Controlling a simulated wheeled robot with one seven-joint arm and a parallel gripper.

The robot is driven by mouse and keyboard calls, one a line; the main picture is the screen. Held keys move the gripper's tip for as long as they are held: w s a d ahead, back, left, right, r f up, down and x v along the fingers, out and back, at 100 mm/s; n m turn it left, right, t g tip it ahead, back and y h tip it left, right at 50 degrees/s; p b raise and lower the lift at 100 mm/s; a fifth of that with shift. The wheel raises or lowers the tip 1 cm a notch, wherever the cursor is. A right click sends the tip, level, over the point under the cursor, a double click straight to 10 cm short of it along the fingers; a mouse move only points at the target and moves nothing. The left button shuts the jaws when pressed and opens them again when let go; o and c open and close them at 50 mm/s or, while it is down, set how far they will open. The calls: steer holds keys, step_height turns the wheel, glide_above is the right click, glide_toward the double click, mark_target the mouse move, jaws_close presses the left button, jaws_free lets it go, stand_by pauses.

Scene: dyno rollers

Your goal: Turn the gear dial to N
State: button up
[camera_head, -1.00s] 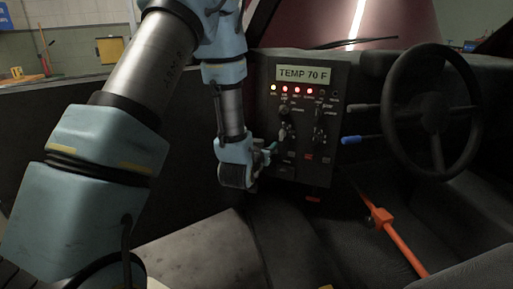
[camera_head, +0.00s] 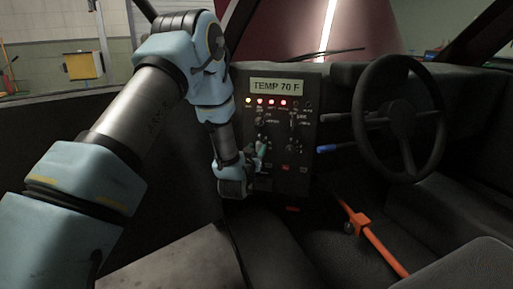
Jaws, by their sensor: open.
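The dark control panel (camera_head: 312,115) stands on the dashboard left of the steering wheel. It carries a display (camera_head: 276,87) reading "TEMP 70 F", a row of small lights, and several dark knobs. The labels are too small to read, so I cannot tell which knob is the gear dial. An upper left knob (camera_head: 261,122) and a right knob (camera_head: 292,147) are visible. My gripper (camera_head: 259,156) is open at the panel's lower left, with its fingers toward the face. It partly hides the lower left controls, and contact cannot be made out.
A steering wheel (camera_head: 400,113) and a blue-tipped lever (camera_head: 328,149) are right of the panel. Dark seats fill the lower right. A windshield is behind the dashboard.

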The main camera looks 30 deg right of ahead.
steer(key=shift+w+d, duration=0.25)
steer(key=shift+c, duration=0.2)
jaws_close()
